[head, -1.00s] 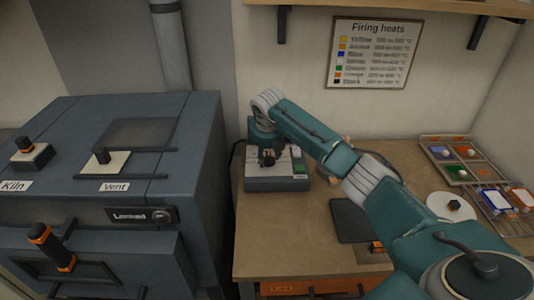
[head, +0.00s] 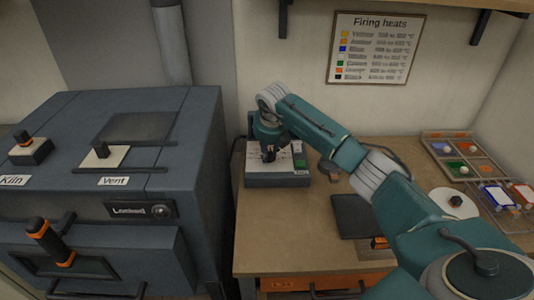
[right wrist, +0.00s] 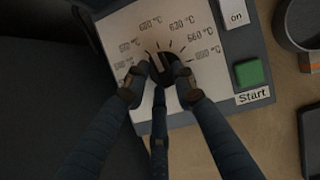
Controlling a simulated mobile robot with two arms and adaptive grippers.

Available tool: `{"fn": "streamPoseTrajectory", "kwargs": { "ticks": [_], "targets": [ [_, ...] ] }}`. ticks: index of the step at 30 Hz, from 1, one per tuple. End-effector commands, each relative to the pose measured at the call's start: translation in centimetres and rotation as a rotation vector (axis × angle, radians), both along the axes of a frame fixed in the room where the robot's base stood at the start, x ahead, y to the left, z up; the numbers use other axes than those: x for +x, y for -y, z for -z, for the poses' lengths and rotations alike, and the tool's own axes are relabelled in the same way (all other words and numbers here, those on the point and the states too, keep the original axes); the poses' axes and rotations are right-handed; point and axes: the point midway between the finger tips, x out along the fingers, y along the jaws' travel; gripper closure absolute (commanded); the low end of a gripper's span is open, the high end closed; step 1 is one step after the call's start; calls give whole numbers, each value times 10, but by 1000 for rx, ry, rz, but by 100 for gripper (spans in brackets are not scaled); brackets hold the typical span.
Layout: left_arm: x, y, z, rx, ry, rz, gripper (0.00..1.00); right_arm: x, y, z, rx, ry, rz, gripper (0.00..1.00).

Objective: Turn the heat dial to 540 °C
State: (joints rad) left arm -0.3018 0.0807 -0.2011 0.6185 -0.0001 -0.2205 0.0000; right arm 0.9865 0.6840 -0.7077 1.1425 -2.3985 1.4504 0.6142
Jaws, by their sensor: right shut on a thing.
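The heat dial (right wrist: 165,68) is a dark knob on the pale face of a grey control box (head: 262,181) on the workbench. Temperature marks ring it; in the right wrist view 600, 630 and 660 °C read best, with blurred marks on either side. My right gripper (right wrist: 162,76) is shut on the dial from above, its fingers hiding much of the knob. I cannot tell which mark the dial points to. In the head view the right gripper (head: 269,152) is over the box. My left gripper is not in view.
A green Start button (right wrist: 250,73) and an "on" switch or label (right wrist: 237,17) sit beside the dial. The kiln (head: 150,130) stands left of the bench. A dark pad (head: 352,215), a white plate (head: 440,205) and a paint tray (head: 462,150) lie to the right.

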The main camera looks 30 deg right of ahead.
Motion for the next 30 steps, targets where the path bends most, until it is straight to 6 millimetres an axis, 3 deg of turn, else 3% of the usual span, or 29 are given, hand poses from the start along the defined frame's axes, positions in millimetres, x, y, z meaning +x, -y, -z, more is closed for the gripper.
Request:
{"fn": "streamPoseTrajectory", "kwargs": {
  "ticks": [1,15,30],
  "targets": [
    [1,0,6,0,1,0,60,4,8,-5,-11,21,-28,100],
    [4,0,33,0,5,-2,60,1,13,-7,-12,22,-454,100],
    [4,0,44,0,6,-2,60,1,14,-8,-9,20,-818,100]
  ]
}}
